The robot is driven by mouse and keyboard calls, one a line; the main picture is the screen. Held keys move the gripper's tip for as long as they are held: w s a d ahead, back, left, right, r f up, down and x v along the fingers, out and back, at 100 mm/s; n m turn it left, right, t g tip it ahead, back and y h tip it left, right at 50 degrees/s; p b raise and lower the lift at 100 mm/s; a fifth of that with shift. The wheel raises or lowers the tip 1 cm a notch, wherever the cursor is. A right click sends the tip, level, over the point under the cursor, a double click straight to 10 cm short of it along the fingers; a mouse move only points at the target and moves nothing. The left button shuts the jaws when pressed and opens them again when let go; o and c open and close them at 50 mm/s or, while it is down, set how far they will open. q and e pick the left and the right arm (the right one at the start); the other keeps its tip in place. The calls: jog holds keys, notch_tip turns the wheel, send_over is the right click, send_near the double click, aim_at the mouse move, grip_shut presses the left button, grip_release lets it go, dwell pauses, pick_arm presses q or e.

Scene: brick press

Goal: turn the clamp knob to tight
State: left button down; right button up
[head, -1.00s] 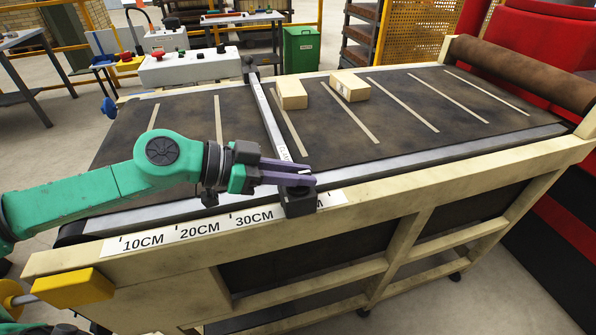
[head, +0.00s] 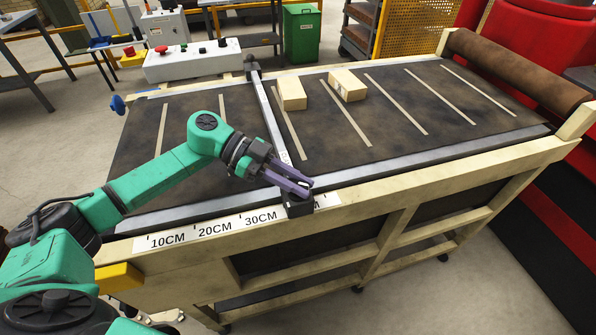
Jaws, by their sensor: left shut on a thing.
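The clamp (head: 298,205) is a dark block at the near edge of the press table, at the end of a long metal bar (head: 270,120) that crosses the dark belt. My left gripper (head: 303,187) has purple fingers and is at the top of the clamp block. Its fingers are closed around the clamp knob, which they mostly hide, so I cannot tell how far it is turned. My right gripper is not in view.
Two pale bricks (head: 291,93) (head: 347,84) lie on the belt (head: 380,120) right of the bar. A scale strip (head: 215,227) runs along the near edge. A control box (head: 193,62) stands at the far left, and a roller (head: 520,70) at the right.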

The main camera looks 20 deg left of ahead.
pick_arm(q)
jog(key=m+g, duration=0.3)
jog(key=shift+w+b, duration=0.15)
jog(key=shift+b, duration=0.15)
jog(key=m+g+y+b, duration=0.1)
jog(key=m+g+b, duration=0.1)
jog(key=g, duration=0.1)
jog(key=shift+m+y, duration=0.4)
jog(key=shift+r+m+g+y+b, duration=0.1)
jog(key=shift+m+g+y+b, duration=0.3)
jog(key=shift+m+g, duration=0.3)
jog(key=c, duration=0.8)
grip_release()
jog(key=shift+o, duration=0.2)
